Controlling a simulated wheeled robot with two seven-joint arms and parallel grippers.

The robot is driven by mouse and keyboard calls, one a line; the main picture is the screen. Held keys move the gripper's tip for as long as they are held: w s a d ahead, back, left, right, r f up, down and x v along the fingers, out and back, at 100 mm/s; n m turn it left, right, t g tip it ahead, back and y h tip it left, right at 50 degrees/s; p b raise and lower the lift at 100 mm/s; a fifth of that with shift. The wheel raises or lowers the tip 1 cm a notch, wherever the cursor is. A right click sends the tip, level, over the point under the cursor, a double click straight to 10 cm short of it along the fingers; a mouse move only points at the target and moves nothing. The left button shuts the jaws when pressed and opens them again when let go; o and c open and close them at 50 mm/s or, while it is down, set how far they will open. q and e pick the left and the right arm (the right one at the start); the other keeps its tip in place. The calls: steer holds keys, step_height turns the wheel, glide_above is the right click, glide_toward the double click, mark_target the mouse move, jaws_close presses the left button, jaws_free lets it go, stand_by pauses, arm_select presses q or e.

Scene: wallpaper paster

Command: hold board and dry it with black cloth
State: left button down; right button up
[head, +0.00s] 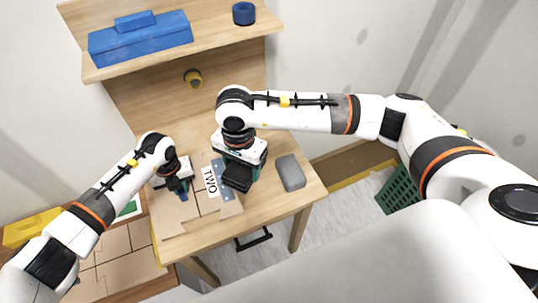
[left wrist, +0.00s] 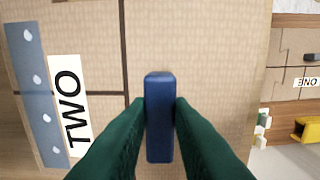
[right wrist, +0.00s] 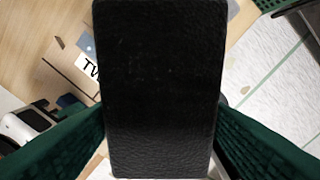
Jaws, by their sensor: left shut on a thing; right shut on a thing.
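The board (head: 208,206) lies on the wooden table, with dark lines and a white label reading TWO (head: 210,181). A blue-grey strip with several pale drops (left wrist: 37,88) runs beside the label in the left wrist view. My left gripper (head: 182,190) is shut on a dark blue handle (left wrist: 160,117) on the board. My right gripper (head: 240,172) is shut on the black cloth (right wrist: 160,90), a dark padded block. In the head view the cloth (head: 237,177) is at the strip's right side; whether it touches the board I cannot tell.
A grey block (head: 290,172) lies on the table right of the cloth. A shelf above holds a blue toolbox (head: 140,40) and a blue roll (head: 244,13). A green basket (head: 398,192) stands on the floor at right. A second TWO-like panel area with label ONE (left wrist: 307,82) is beyond.

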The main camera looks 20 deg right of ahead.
steer(key=w+a+f+m, duration=0.1)
steer(key=a+f+m, duration=0.4)
steer(key=a+m, duration=0.1)
steer(key=shift+w+f+m, duration=0.3)
steer(key=shift+w, duration=0.1)
steer(key=shift+f, duration=3.25)
